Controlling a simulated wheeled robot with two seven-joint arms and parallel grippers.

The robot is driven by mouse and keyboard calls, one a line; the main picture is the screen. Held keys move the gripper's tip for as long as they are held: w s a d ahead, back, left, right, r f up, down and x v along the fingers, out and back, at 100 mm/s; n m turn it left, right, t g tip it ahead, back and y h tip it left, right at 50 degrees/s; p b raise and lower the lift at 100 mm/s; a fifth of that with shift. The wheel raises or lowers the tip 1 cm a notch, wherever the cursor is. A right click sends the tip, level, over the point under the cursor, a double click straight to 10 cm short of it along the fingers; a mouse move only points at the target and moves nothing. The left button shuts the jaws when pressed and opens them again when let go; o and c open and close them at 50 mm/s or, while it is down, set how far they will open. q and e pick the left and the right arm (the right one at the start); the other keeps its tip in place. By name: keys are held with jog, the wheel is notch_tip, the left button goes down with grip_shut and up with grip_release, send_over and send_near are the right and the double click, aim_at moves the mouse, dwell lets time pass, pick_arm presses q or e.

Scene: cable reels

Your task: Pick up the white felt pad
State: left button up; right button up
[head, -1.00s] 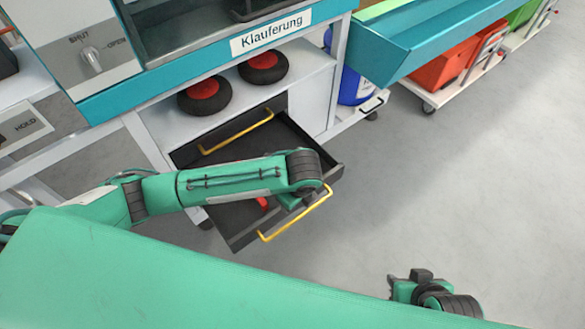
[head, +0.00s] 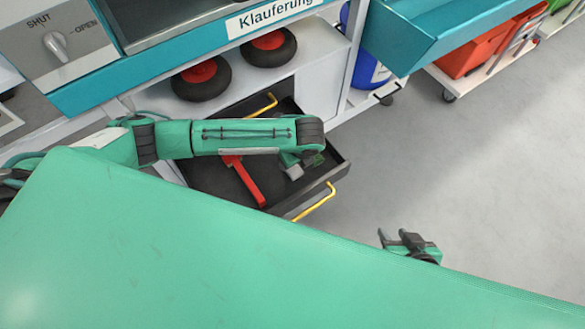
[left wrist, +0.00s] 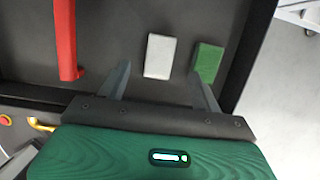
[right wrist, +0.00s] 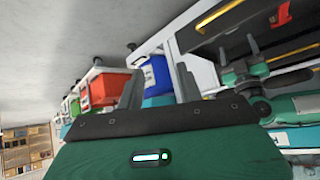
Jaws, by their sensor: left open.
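The white felt pad (left wrist: 160,56) lies flat on the dark floor of an open drawer (head: 285,207), in the left wrist view. A green pad (left wrist: 208,62) lies just right of it, apart from it. My left gripper (left wrist: 163,84) is open and empty above the drawer floor, with the white pad ahead of and between its fingers; the green pad is beyond the right finger. In the head view my left forearm hides part of the drawer, and I cannot clearly make out the white pad. My right gripper (head: 398,238) is open and empty, over bare floor.
A red tool (head: 243,180) lies in the drawer, left of the pads; it also shows in the left wrist view (left wrist: 66,42). The drawer has a yellow handle (head: 315,202). Two black wheels with red hubs (head: 202,80) sit on the shelf above.

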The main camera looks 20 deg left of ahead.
aim_at(293, 168)
pick_arm(q)
jog(key=shift+w+a+f, duration=0.1)
jog(key=shift+a+f, duration=0.05)
jog(key=shift+f, duration=0.45)
jog(key=shift+d+b+x, duration=0.15)
jog(key=shift+b+x, duration=0.3)
jog(key=shift+x, duration=0.5)
jog(key=shift+d+b+x, duration=0.1)
jog(key=shift+b+x, duration=0.3)
jog(key=shift+x, duration=0.6)
jog(key=shift+a+f, duration=0.15)
jog(key=shift+f, duration=0.55)
pick_arm(e)
jog(key=shift+w+a+r+t+y, duration=0.1)
jog(key=shift+w+a+t+y, duration=0.25)
jog(key=shift+a, duration=0.35)
jog(key=shift+w+a+f+t+y, duration=0.15)
jog(key=shift+a+t+y, duration=0.15)
jog(key=shift+a+t, duration=0.35)
jog(key=shift+w+a+r+t+y, duration=0.15)
jog(key=shift+w+a+t+y, duration=0.2)
jog(key=shift+a, duration=0.35)
jog(key=shift+s, duration=0.1)
pick_arm(q)
jog(key=c, duration=1)
